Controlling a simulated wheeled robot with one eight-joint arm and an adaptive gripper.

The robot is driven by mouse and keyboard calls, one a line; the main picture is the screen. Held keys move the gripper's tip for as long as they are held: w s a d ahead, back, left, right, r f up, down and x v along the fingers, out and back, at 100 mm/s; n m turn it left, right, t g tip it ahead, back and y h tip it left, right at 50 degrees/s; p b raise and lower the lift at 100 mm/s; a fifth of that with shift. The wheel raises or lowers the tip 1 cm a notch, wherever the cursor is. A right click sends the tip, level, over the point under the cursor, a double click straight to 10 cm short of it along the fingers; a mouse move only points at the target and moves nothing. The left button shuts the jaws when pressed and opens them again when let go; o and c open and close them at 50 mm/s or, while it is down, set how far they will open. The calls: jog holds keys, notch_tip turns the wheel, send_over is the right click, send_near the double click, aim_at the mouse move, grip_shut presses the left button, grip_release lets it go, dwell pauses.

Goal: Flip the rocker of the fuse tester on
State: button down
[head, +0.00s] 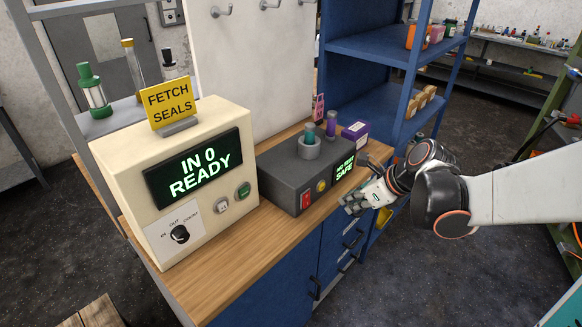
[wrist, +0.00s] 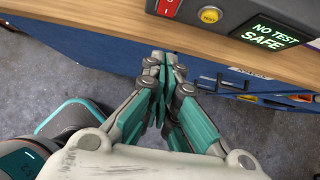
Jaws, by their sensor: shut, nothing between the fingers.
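The fuse tester (head: 290,172) is a dark grey box on the wooden bench top. Its front carries a red rocker (head: 306,201), a yellow button (head: 322,186) and a green-lit display (head: 344,169) reading "NO TEST SAFE". The red rocker (wrist: 168,7) is cut by the top edge of the wrist view, beside the yellow button (wrist: 210,15). My gripper (head: 352,205) is shut and empty, in front of the bench edge and to the right of the rocker. In the wrist view the closed fingertips (wrist: 165,58) point toward the bench edge, apart from the tester.
A cream machine (head: 178,215) reading "IN 0 READY" stands left of the tester, with a yellow "FETCH SEALS" sign (head: 169,104) on top. A purple box (head: 355,132) stands behind the tester's right end. A blue shelf (head: 370,50) rises behind. The bench strip before the tester is clear.

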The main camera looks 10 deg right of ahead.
aim_at(307, 200)
jog(key=shift+s, duration=0.15)
jog(key=shift+f, duration=0.1)
jog(key=w+a+r+b+x, duration=0.1)
jog(key=b+x, duration=0.4)
jog(key=x, duration=0.7)
jog(key=shift+w+a, duration=0.4)
jog(key=shift+w, duration=0.2)
jog(key=shift+r, duration=0.1)
